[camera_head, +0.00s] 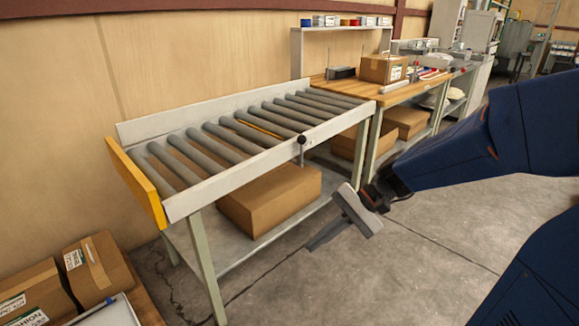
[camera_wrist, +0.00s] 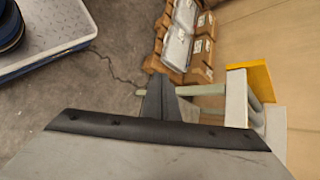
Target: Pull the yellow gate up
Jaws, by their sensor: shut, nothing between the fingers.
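A yellow board (camera_head: 137,182) stands upright across the near left end of the roller conveyor (camera_head: 235,170). It also shows in the wrist view (camera_wrist: 260,78), at the right. A thin yellow strip (camera_head: 258,127) lies low between two rollers near the middle of the conveyor. A lever with a black knob (camera_head: 302,141) stands at the conveyor's front rail, near that strip. My gripper (camera_head: 323,237) is shut and empty, in front of the conveyor and apart from it, to the right of the board. Its dark fingers show together in the wrist view (camera_wrist: 160,98).
A large cardboard box (camera_head: 270,198) sits on the shelf under the rollers. Several boxes (camera_head: 55,285) are at the lower left. A wooden workbench (camera_head: 350,88) with a box adjoins the conveyor's far end. The concrete floor (camera_head: 430,245) in front is clear.

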